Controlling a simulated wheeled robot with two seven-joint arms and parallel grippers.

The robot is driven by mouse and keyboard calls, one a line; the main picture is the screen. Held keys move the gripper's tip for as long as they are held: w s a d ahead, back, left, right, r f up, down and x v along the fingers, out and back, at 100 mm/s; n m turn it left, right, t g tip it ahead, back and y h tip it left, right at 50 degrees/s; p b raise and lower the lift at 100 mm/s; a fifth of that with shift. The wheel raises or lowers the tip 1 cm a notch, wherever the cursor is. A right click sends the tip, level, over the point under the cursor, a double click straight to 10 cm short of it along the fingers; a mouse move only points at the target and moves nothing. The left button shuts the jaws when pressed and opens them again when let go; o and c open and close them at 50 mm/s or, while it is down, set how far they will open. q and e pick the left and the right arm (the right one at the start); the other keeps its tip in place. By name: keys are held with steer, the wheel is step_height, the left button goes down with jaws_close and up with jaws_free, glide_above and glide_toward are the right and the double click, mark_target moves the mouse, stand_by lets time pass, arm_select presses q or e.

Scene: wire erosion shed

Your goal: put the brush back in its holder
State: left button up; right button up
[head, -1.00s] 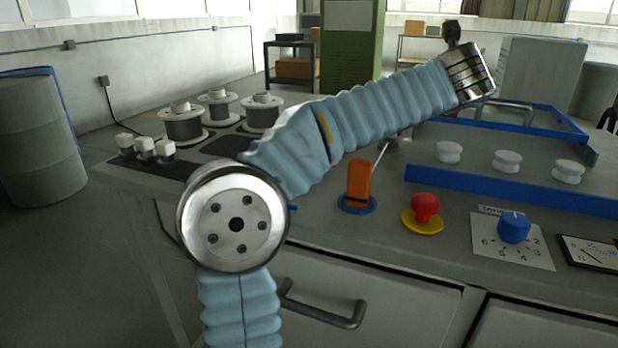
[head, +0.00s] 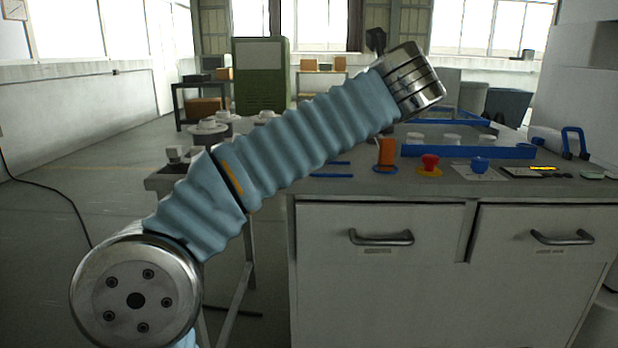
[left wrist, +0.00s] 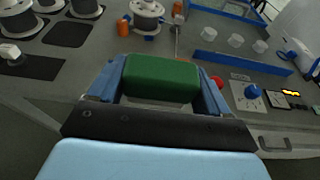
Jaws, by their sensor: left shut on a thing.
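In the left wrist view, my left gripper (left wrist: 160,82) has two blue fingers shut on a green block-shaped piece (left wrist: 161,78), likely the brush; no bristles show. It is held above the worktop's near side. In the head view my left arm crosses the picture and its gripper is hidden behind the wrist. An orange upright piece on a blue ring (head: 386,153) stands on the worktop, left of the red button; I cannot tell whether it is the holder. My right gripper is not in view.
The grey worktop (head: 440,185) has a red button (head: 430,161), a blue knob (head: 480,164) and a blue rail (head: 468,152) with white knobs behind. Wire spools (left wrist: 146,14) stand at the back left. Drawers with handles (head: 381,238) are below. Floor at left is mostly clear.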

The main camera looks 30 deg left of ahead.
arm_select(q)
glide_above(331, 170)
steer(key=s+d, duration=0.3)
steer(key=d, duration=0.1)
step_height(331, 170, down, 4)
steer(key=f, duration=0.1)
steer(key=w+a+f, duration=0.1)
steer(key=f+b, duration=0.1)
steer(key=shift+w+a, duration=0.3)
steer(key=shift+a, duration=0.1)
steer(key=shift+w+a+f, duration=0.2)
steer(key=shift+a+f, duration=0.2)
steer(key=shift+f, duration=0.15)
steer(key=f, duration=0.1)
steer(key=a+f, duration=0.1)
steer(key=f+b, duration=0.1)
steer(key=f, duration=0.1)
steer(key=shift+w+a, duration=0.2)
steer(key=shift+w, duration=0.15)
steer(key=shift+f, duration=0.4)
